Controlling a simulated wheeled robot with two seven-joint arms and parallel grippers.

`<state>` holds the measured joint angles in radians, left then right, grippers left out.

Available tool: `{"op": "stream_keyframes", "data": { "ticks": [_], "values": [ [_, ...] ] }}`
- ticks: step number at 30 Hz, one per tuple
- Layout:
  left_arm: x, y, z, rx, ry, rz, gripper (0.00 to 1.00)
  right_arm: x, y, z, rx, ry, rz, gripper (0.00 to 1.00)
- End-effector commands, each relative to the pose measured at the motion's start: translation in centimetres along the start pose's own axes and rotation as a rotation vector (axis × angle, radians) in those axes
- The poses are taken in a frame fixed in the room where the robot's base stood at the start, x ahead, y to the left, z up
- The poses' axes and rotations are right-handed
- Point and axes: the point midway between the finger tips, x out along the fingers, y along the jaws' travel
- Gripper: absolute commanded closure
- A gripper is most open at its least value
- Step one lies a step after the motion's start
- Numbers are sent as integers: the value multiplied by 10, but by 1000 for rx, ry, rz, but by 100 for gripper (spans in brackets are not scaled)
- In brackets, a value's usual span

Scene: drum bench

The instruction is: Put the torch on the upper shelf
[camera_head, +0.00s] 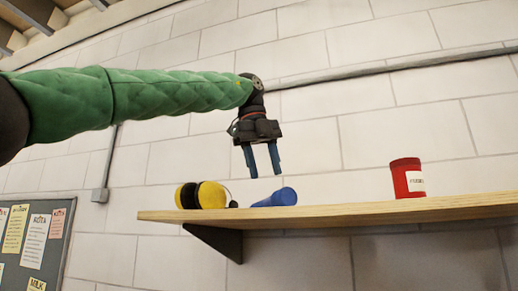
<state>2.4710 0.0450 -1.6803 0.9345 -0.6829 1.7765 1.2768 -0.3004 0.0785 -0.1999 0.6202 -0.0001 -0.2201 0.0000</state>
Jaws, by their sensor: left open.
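The torch (276,198) is a blue cylinder lying on the wooden upper shelf (340,216), near the shelf's left part. My left gripper (264,176) hangs above the torch with its two blue fingers pointing down and apart. The fingers are open and empty, and a gap shows between their tips and the torch. My green-sleeved left arm reaches in from the left. My right gripper is not in the view.
Yellow and black ear defenders (203,195) sit just left of the torch on the shelf. A red can (407,178) with a white label stands to the right. The shelf between torch and can is clear. A notice board (40,240) hangs at lower left.

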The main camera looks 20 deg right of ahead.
Motion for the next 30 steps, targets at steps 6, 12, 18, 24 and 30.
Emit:
{"op": "stream_keyframes", "data": {
  "ticks": [6,12,18,24,30],
  "values": [
    [-34,-1,0,-1,-1,-3,53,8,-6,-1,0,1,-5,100],
    [-53,-1,-1,1,0,-1,53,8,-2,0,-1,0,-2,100],
    [-60,0,0,0,1,0,53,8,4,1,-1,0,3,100],
    [-60,0,0,0,1,0,53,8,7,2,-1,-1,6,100],
    [-60,0,0,0,1,0,53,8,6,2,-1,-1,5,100]
  ]
}}
